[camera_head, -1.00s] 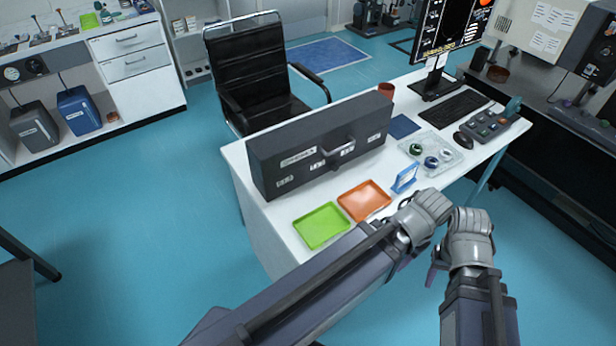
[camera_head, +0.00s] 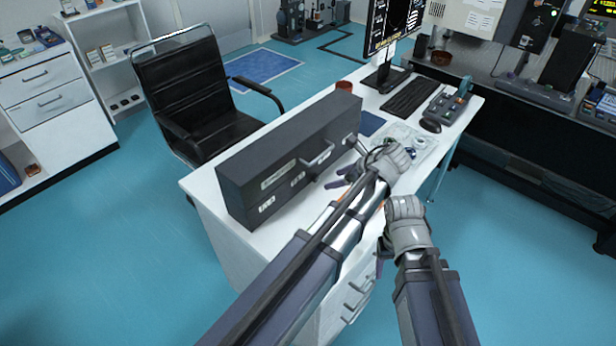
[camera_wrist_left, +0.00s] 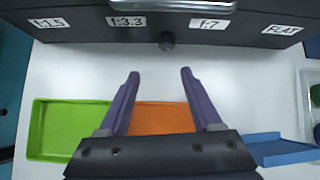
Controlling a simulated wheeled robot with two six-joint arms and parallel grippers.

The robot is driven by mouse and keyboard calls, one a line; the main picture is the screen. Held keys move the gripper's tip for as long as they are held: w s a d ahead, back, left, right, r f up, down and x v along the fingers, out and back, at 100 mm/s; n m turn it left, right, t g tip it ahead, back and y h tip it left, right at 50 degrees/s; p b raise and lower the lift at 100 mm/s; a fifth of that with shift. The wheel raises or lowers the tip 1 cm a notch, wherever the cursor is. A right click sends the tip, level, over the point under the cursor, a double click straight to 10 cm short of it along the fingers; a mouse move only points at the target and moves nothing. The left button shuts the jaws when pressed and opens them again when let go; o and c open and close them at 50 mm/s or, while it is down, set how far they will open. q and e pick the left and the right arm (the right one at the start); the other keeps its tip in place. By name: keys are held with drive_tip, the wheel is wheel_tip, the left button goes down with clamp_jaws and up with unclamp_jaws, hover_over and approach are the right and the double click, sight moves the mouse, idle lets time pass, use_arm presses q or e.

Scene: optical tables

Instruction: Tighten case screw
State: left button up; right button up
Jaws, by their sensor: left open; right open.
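The dark grey case (camera_head: 285,165) stands on the white desk, with a handle and white labels on its front. In the head view, my left gripper (camera_head: 348,172) is beside the case's right front. My right gripper (camera_head: 380,258) is open at the desk's front edge, its fingers partly hidden.
A clear tray (camera_head: 425,140) of round parts, a keyboard (camera_head: 410,97) and a monitor are farther right. A chair (camera_head: 190,90) stands behind the case.

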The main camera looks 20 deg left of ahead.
sight(317, 178)
use_arm(q)
drive_tip(key=shift+m+y, duration=0.3)
drive_tip(key=shift+m, duration=0.3)
drive_tip(key=b+x, duration=0.2)
drive_tip(key=x, duration=0.1)
drive_tip(key=w+b+x, duration=0.1)
drive_tip(key=x, duration=0.1)
drive_tip(key=b+x, duration=0.2)
drive_tip(key=x, duration=0.1)
drive_tip(key=shift+w+a+r+b, duration=0.2)
drive_tip(key=shift+w+a+b, duration=0.15)
drive_tip(key=shift+a, duration=0.2)
use_arm(e)
wheel_tip(317, 178, down, 6)
drive_tip(key=shift+w+a, duration=0.15)
drive_tip(key=shift+a, duration=0.25)
use_arm(q)
clamp_jaws()
